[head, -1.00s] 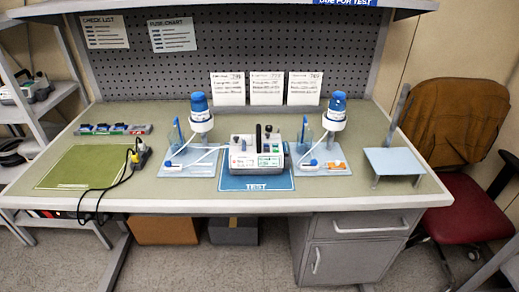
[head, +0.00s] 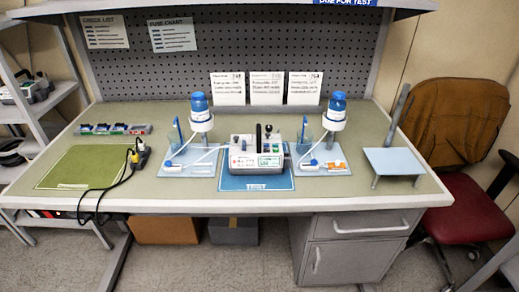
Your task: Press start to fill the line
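The infusion pump (head: 257,158) is a pale grey box with knobs and a black lever on top. It stands upright on the blue mat marked TEST (head: 257,183) at the middle of the bench. Its front carries small lit panels and coloured parts, too small to read, and I cannot single out the start button. Blue-capped bottles stand on the left stand (head: 187,171) and the right stand (head: 320,170), on either side of the pump. A white line (head: 200,158) lies at the left stand, near the pump. Neither of my grippers shows in the head view.
A green mat (head: 85,167) with a black and yellow cable (head: 128,171) lies on the left of the bench. Behind it is a tray of small parts (head: 113,129). A pale blue raised plate (head: 393,161) stands at the right. Three cards (head: 266,88) lean at the back.

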